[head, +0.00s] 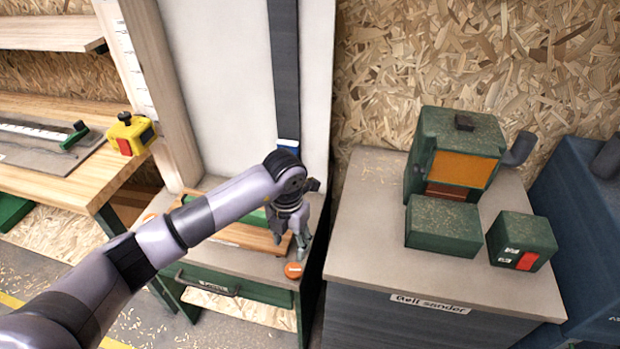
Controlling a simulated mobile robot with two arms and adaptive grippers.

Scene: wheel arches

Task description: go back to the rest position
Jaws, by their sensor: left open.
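My left arm reaches in from the lower left across the head view. My left gripper (299,250) points down over the front right of a small bench (227,257). Its fingers are apart, and I see nothing held between them. A small orange round piece (293,270) lies on the bench just below the fingertips. I cannot tell whether the fingers touch it. My right gripper is not in view.
A wooden worktable (60,178) with a yellow box (130,134) is at the left. A pale panel (220,80) rises behind the bench.

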